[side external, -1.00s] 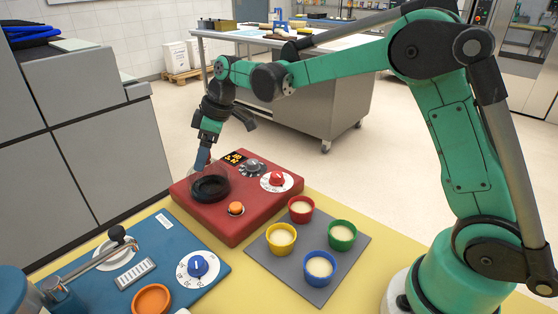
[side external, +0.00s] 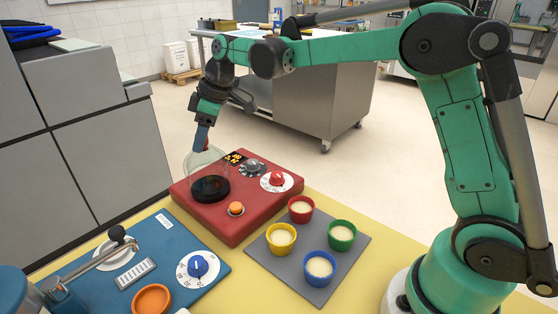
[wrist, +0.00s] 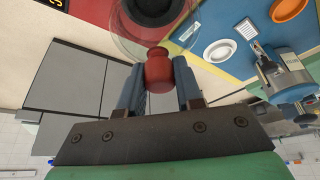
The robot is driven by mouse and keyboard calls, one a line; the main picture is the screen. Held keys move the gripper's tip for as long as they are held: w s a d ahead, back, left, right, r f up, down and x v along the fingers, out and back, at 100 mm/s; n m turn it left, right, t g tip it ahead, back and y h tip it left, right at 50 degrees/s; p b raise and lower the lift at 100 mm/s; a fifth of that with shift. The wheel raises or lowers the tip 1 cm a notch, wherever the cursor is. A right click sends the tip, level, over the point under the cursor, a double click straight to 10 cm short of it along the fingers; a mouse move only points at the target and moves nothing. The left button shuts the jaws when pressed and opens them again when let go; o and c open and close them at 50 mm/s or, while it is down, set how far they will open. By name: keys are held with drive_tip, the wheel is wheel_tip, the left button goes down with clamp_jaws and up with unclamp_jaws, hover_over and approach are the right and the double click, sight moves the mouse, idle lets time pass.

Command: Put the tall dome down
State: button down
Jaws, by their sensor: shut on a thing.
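The tall dome (side external: 206,164) is clear, see-through glass with a red knob (wrist: 157,72) on top. My gripper (side external: 204,146) is shut on that knob, with one blue-grey finger on each side of it in the wrist view. The dome looks upright over the dark round plate (side external: 209,189) at the left of the red panel (side external: 208,215). Its lower edge is faint, so I cannot tell how large the gap to the plate is.
The red panel also carries an orange button (side external: 236,208), a grey dial (side external: 252,167) and a red knob dial (side external: 277,178). Coloured cups stand on a grey mat (side external: 308,292) to the right. A blue panel (side external: 180,246) with a lever lies in front, at left.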

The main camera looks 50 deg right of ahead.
wheel_tip(320, 180, up, 6)
drive_tip(key=shift+f, duration=0.1)
drive_tip(key=s+a+r+n, duration=0.1)
drive_tip(key=s+a+r, duration=0.1)
drive_tip(key=s+a, duration=0.35)
drive_tip(key=s+a+r+n+g+y, duration=0.1)
drive_tip(key=s+a+r+n, duration=0.1)
drive_tip(key=s, duration=0.6)
drive_tip(key=s+a+r+n, duration=0.1)
drive_tip(key=s+a+r, duration=0.15)
drive_tip(key=s, duration=0.45)
drive_tip(key=f, duration=1.9)
drive_tip(key=shift+s+a+f, duration=0.1)
drive_tip(key=shift+a+f, duration=0.15)
drive_tip(key=shift+f, duration=0.15)
drive_tip(key=shift+f, duration=0.2)
drive_tip(key=c, duration=0.6)
unclamp_jaws()
